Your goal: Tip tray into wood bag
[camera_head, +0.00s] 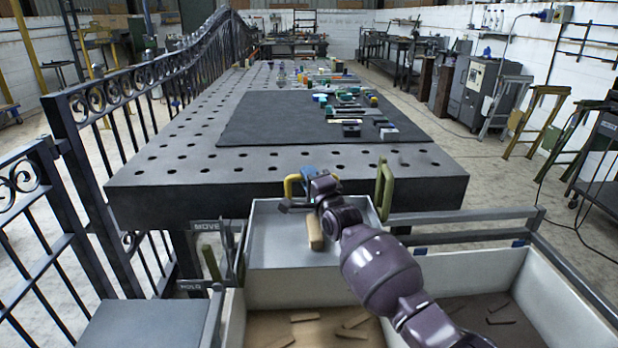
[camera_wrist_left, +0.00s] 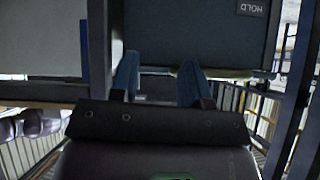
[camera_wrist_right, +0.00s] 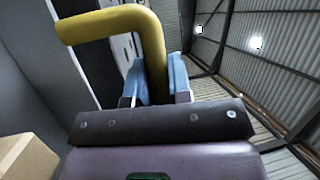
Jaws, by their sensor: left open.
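A grey tray (camera_head: 275,252) stands at the near edge of the table, with a light wood block (camera_head: 315,232) in it. The block also shows in the right wrist view (camera_wrist_right: 25,158). The tray has a yellow handle (camera_head: 290,184) at left and a green handle (camera_head: 384,188) at right. My right gripper (camera_head: 306,190) is shut on the yellow handle, which fills the gap between its blue fingers in the right wrist view (camera_wrist_right: 155,82). My left gripper (camera_wrist_left: 158,82) is open and empty near a panel labelled HOLD. White-walled bins with wood pieces (camera_head: 325,322) lie below the tray.
A lever with a green grip (camera_head: 211,263) stands left of the tray, between MOVE and HOLD labels. A black iron gate (camera_head: 80,190) runs along the left. The perforated table (camera_head: 170,165) carries a dark mat with small items. A metal rail (camera_head: 465,215) borders the bins.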

